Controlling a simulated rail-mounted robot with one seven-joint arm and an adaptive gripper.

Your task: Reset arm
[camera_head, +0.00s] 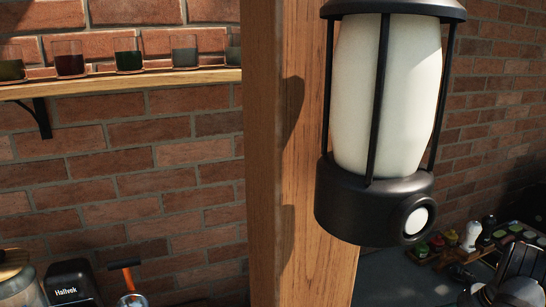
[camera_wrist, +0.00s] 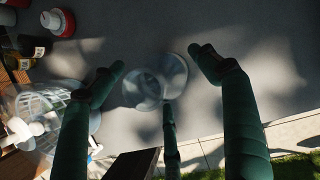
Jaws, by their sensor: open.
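My gripper (camera_wrist: 157,63) shows in the wrist view with its dark green fingers spread wide apart. It is open, with no object held between the fingers. A clear round glass-like object (camera_wrist: 145,90) shows between the fingers over the grey tabletop (camera_wrist: 255,80); one finger overlaps its lower right edge in the picture. I cannot tell whether they touch. I cannot make out the gripper for certain in the head view.
A lantern (camera_head: 385,95) hangs by a wooden post (camera_head: 275,150) and blocks much of the head view. A shelf (camera_head: 120,83) holds several glasses. In the wrist view, a red-and-white container (camera_wrist: 60,22) and a clear vessel (camera_wrist: 30,103) stand left; the tabletop's right side is clear.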

